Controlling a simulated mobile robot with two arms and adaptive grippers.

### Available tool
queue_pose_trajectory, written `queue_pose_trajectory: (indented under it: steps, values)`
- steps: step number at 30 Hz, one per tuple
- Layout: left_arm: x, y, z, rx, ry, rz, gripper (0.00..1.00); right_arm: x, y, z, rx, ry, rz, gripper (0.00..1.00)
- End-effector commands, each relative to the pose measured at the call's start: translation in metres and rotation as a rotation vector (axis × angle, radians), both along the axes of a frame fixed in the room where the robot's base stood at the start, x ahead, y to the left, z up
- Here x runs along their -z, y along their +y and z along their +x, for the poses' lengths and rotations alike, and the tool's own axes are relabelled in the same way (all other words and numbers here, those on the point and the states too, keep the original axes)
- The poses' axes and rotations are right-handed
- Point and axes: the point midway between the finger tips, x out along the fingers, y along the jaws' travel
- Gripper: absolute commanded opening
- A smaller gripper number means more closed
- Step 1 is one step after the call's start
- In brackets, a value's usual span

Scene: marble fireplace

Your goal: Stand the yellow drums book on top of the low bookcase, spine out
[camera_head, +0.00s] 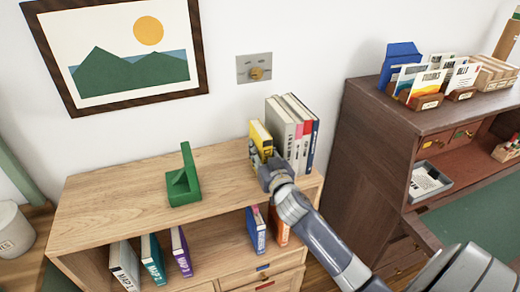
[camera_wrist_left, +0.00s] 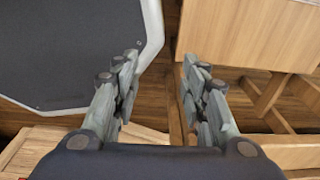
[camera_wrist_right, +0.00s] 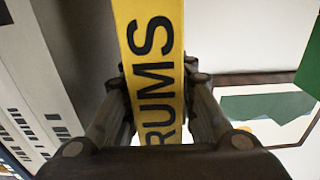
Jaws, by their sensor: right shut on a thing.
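The yellow drums book (camera_head: 261,134) stands upright on top of the low bookcase (camera_head: 105,205), at the left end of a row of books. My right gripper (camera_head: 262,160) is shut on it from the front. In the right wrist view the yellow spine (camera_wrist_right: 150,45) with black letters "RUMS" faces my camera, between the fingers (camera_wrist_right: 160,105). The book's lower part is hidden by the gripper in the head view. My left gripper (camera_wrist_left: 158,95) shows only in its own wrist view, open and empty above the floor, near wooden furniture.
Grey, white and dark blue books (camera_head: 292,125) stand close on the right of the yellow book. A green bookend (camera_head: 184,180) stands to the left, with bare top between. Several books (camera_head: 153,262) stand on the shelf below. A dark desk (camera_head: 350,165) stands at the right.

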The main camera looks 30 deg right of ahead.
Motion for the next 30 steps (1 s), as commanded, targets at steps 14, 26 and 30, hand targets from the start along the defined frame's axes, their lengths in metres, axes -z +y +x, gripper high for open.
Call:
queue_pose_trajectory:
  steps: [14,26,30]
  values:
    - [0.002,-0.001,0.001,0.0,-0.002,-0.001,0.4,0.003,0.0,0.0,0.0,-0.001,0.0,0.45]
    - [0.0,-0.001,0.002,-0.001,-0.004,-0.002,0.4,0.001,0.001,-0.002,-0.001,0.0,-0.001,0.45]
    - [0.004,-0.001,0.002,-0.002,-0.004,-0.001,0.4,0.003,0.006,-0.019,-0.001,0.0,0.002,0.45]
